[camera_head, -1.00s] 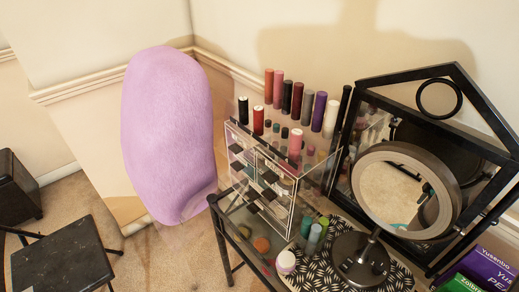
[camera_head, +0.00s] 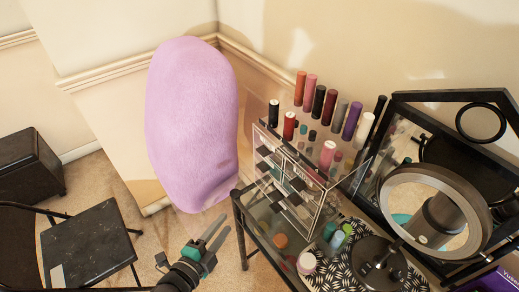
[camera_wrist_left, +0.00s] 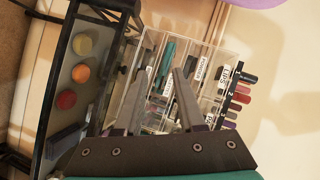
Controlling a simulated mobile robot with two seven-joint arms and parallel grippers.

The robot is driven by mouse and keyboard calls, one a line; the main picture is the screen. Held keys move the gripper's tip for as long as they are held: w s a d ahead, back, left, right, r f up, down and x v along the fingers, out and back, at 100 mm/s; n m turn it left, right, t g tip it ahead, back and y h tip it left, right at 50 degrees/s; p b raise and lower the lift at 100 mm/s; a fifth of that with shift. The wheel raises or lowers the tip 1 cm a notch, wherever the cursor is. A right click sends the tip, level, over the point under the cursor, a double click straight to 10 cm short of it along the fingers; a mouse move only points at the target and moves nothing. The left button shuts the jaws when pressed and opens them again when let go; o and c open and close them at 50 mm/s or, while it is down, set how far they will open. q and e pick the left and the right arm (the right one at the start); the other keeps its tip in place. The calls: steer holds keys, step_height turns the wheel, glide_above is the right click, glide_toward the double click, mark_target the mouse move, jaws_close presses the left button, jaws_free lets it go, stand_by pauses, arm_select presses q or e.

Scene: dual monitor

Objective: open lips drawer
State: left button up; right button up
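A clear drawer organizer (camera_head: 318,205) with black drawer handles stands on the glass-topped table, with lipsticks in its top. It also shows in the left wrist view (camera_wrist_left: 205,52), turned sideways, with white labels on its drawers. A label reading "LIPS" (camera_wrist_left: 228,74) is near the lipstick end. The drawers look shut. My left gripper (camera_head: 224,224) is in front of the table, left of the organizer and apart from it. In the left wrist view its fingers (camera_wrist_left: 160,78) are spread with nothing between them, facing the drawer fronts. My right gripper is not in view.
A round mirror (camera_head: 437,210) on a stand and a black-framed mirror (camera_head: 405,130) are on the right. Small jars (camera_head: 306,263) are near the table's front. A purple fuzzy seat (camera_head: 190,125) stands behind left. A black stool (camera_head: 90,245) is at the left.

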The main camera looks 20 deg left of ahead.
arm_select(q)
step_height(320, 180, up, 11)
steer(key=w+d+m+t+h, duration=0.1)
steer(key=w+m+t+h, duration=0.1)
steer(key=m, duration=0.3)
steer(key=x, duration=1.4)
steer(key=shift+w+d+r+p, duration=0.2)
steer(key=shift+w+r+p, duration=0.1)
steer(key=shift+r+p, duration=0.1)
steer(key=shift+c, duration=0.3)
jaws_close()
